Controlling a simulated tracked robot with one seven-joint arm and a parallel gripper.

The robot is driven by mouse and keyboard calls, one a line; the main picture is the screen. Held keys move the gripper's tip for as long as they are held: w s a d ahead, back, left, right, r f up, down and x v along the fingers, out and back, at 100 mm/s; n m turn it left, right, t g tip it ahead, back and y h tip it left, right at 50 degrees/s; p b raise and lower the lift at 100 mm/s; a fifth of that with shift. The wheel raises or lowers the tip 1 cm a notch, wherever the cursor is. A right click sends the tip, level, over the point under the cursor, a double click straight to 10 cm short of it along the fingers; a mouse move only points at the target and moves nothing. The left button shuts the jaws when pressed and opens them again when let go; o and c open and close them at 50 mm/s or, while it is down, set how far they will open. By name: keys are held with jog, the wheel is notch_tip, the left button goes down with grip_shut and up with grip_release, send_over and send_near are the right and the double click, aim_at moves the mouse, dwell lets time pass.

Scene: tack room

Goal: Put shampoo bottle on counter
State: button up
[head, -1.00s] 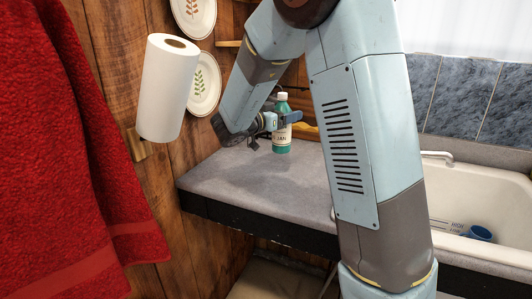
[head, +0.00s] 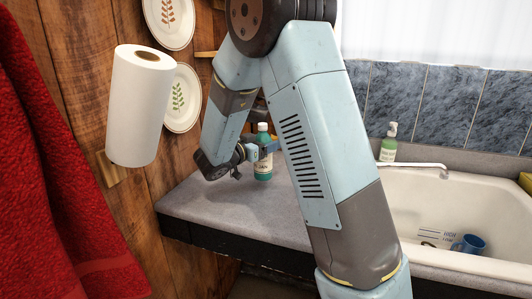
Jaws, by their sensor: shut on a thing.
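The shampoo bottle (head: 263,166) is teal with a white cap and a pale label. It stands upright at the back left part of the grey counter (head: 215,208). My gripper (head: 262,150) is at the bottle's upper part and shut on it. The bottle's base appears at the counter surface, but I cannot tell whether it touches. My arm crosses the middle of the view and hides part of the counter to the right of the bottle.
A white sink (head: 415,205) with a faucet and a blue mug (head: 468,244) lies to the right. A green pump bottle (head: 388,144) stands behind it. A paper towel roll (head: 140,105) and red towel (head: 60,190) hang at left. The counter's front left is clear.

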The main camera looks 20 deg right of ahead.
jog(key=shift+f, duration=1.65)
jog(key=o, duration=1.5)
jog(key=shift+c, duration=0.2)
jog(key=v, duration=1.2)
jog(key=shift+w, duration=0.1)
